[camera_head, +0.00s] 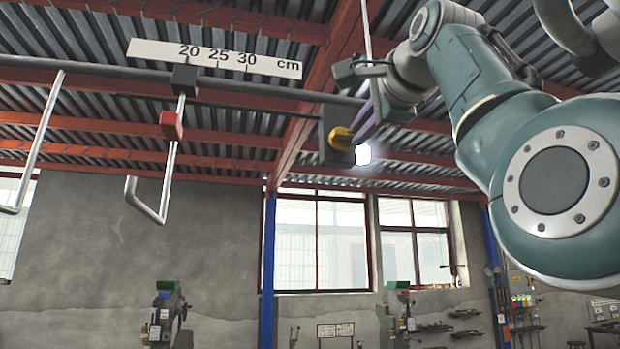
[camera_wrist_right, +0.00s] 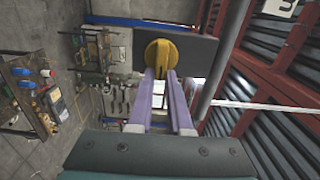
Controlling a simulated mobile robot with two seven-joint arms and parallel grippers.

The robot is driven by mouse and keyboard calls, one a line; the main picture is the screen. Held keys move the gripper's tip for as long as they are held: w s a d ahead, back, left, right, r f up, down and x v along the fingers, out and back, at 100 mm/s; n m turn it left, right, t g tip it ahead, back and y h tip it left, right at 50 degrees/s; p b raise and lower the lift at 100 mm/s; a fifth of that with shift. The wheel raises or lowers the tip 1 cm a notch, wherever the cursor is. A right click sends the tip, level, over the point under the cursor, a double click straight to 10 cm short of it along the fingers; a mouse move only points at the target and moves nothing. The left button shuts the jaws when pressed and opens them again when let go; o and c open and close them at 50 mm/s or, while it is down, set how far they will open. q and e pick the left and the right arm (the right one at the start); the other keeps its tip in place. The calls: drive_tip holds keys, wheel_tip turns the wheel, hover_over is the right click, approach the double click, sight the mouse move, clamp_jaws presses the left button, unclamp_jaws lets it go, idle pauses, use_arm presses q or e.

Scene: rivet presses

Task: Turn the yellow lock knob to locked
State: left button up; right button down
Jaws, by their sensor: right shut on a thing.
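The yellow lock knob (camera_head: 341,138) sits on a dark plate (camera_head: 331,118) below the right part of the overhead bar. In the right wrist view the knob (camera_wrist_right: 158,57) is round with a raised ridge across it. My right gripper (camera_head: 357,134) has its purple fingers at the knob, and in the right wrist view (camera_wrist_right: 161,73) the fingertips are closed on the ridge. The fingers partly cover the knob. Which setting the knob is at cannot be told. My left gripper is not in view.
A grey bar (camera_head: 100,69) runs overhead with a white centimetre scale (camera_head: 215,58) above it. A black slider (camera_head: 184,79) on it carries a bent metal hook with a red block (camera_head: 171,125). Green presses (camera_head: 168,315) stand below by the wall.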

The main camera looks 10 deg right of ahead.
drive_tip(key=shift+f, duration=0.1)
idle(0.3)
drive_tip(key=c, duration=0.8)
unclamp_jaws()
drive_tip(key=shift+c, duration=0.2)
